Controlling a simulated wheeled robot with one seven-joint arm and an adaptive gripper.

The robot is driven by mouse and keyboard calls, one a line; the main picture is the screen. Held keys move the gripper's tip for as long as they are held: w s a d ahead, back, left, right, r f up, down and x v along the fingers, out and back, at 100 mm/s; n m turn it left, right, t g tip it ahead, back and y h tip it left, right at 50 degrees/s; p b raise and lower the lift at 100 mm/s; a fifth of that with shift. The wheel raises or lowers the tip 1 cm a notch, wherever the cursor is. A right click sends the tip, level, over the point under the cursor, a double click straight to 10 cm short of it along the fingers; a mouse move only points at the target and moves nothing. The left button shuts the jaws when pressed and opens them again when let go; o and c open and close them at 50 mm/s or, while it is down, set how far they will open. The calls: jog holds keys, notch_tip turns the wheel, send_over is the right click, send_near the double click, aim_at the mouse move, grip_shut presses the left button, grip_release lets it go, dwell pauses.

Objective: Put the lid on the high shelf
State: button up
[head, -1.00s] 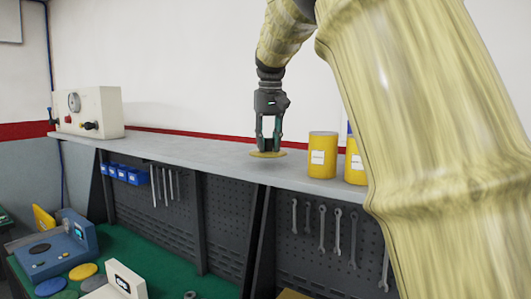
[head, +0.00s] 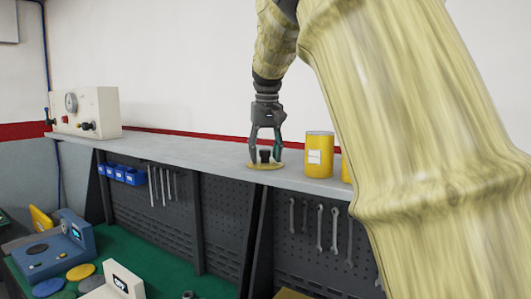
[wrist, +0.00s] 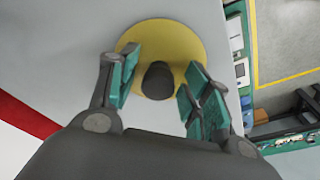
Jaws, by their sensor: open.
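The lid (head: 266,166) is a flat yellow disc with a dark round knob, lying flat on the grey high shelf (head: 180,152). In the wrist view the lid (wrist: 185,45) lies on the shelf surface, its knob between the fingers. My gripper (head: 264,156) is open around the knob from above. In the wrist view the gripper (wrist: 155,85) has a finger on each side of the knob, with gaps between pads and knob. The far edge of the lid's underside is hidden.
A yellow can (head: 319,155) stands on the shelf just right of the lid; another is partly hidden by my arm. A white box with a gauge (head: 88,111) stands at the shelf's left end. Wrenches (head: 320,230) hang below. The shelf between box and lid is clear.

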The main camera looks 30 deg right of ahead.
aim_at(267, 164)
jog(key=shift+w, duration=0.1)
notch_tip(267, 164, up, 12)
jog(key=s+b, duration=0.2)
jog(key=b, duration=0.1)
jog(key=shift+a, duration=0.2)
dwell(1.5)
